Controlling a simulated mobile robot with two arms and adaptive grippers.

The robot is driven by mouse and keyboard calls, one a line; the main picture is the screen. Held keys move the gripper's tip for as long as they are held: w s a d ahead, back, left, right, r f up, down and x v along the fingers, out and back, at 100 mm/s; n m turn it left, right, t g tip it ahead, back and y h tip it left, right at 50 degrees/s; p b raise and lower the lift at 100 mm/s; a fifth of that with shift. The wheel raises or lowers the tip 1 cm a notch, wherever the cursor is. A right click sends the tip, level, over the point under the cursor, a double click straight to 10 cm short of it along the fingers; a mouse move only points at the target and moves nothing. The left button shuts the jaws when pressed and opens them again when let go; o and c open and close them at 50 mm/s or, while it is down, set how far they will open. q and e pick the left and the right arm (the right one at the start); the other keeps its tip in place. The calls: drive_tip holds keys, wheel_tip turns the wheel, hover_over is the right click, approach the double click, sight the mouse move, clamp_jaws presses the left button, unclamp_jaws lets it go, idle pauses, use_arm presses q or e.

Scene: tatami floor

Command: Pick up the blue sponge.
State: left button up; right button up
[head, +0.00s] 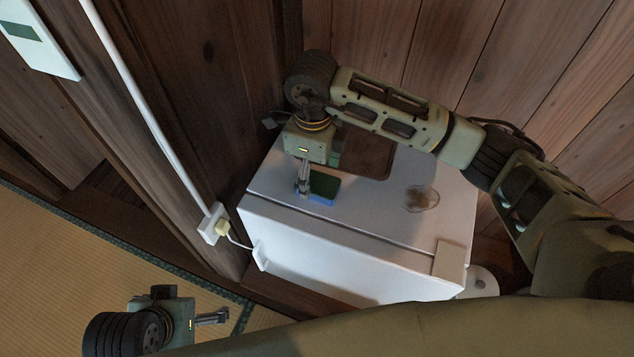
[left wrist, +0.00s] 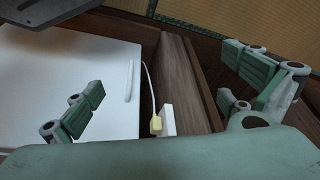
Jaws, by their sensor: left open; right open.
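The sponge (head: 325,185) lies on top of a white cabinet, near its left front edge; its upper face looks green and its lower side blue. My right gripper (head: 303,190) points down at the sponge's left end and overlaps it in the head view. It is open; whether its fingers straddle or touch the sponge cannot be told. My left gripper (head: 214,317) is low at the bottom left of the head view, away from the sponge. In the left wrist view its fingers (left wrist: 165,88) are spread wide with nothing between them.
The white cabinet (head: 340,257) stands against wooden walls. A brown board (head: 368,155) lies at its back, partly behind my right arm. A clear round dish (head: 421,199) sits to the right. A cord runs from a wall plug (head: 221,227). Tatami (head: 60,265) lies at left.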

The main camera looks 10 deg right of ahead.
sight(315, 181)
drive_tip(key=f, duration=0.2)
drive_tip(key=f+b, duration=0.1)
drive_tip(key=f, duration=0.1)
drive_tip(key=shift+w+d+f, duration=0.1)
drive_tip(key=shift+w+d, duration=0.1)
drive_tip(key=shift+w, duration=0.05)
drive_tip(key=shift+f, duration=0.25)
use_arm(q)
drive_tip(key=w+d+r+t, duration=0.1)
drive_tip(key=w+t, duration=0.2)
drive_tip(key=w, duration=0.3)
drive_tip(key=shift+d+r+h, duration=0.35)
drive_tip(key=shift+d+h, duration=0.05)
use_arm(e)
drive_tip(key=c, duration=0.8)
